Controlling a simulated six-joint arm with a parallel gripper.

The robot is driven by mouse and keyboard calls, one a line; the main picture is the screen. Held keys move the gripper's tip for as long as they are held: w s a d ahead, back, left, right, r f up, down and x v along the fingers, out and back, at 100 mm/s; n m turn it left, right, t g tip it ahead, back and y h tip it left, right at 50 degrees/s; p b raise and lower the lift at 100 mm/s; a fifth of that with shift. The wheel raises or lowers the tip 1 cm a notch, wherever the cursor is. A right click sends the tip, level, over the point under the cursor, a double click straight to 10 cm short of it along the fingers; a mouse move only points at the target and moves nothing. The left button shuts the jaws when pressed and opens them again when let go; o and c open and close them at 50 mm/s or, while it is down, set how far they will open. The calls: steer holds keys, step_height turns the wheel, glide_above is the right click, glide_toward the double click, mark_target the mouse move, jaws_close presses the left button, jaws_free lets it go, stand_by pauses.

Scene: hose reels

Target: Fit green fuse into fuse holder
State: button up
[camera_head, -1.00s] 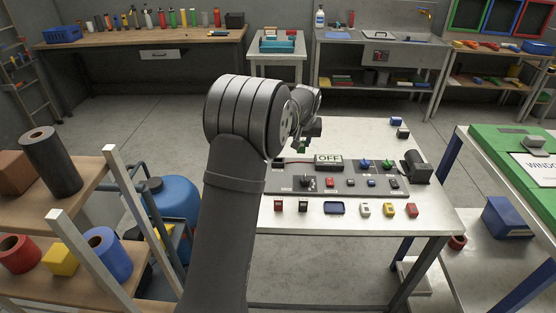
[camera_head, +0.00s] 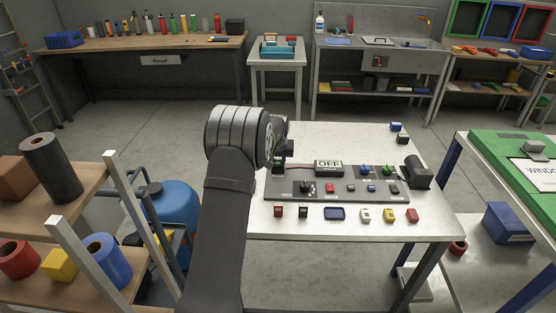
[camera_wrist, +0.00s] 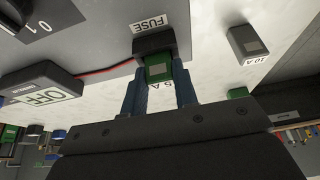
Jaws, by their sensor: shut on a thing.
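The green fuse (camera_wrist: 158,70) is between the two blue fingers of my gripper (camera_wrist: 159,92) in the wrist view. The fingers are shut on it. Its far end is at the dark fuse holder (camera_wrist: 154,43), beside the FUSE label on the grey panel. The fuse and holder look lined up and touching or nearly so; I cannot tell how deep the fuse sits. In the head view my arm's wrist hides most of the gripper and fuse at the panel's left back corner.
A dark block with a 10 A label (camera_wrist: 247,43) stands beside the panel. The OFF display (camera_head: 328,167) sits on the panel (camera_head: 290,187), close to the holder, with a red wire. Another green piece (camera_wrist: 238,93) shows partly behind my gripper. Several small switches and parts line the table front.

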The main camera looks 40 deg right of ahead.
steer(key=o, duration=0.9)
steer(key=shift+o, duration=0.2)
steer(key=v, duration=1.2)
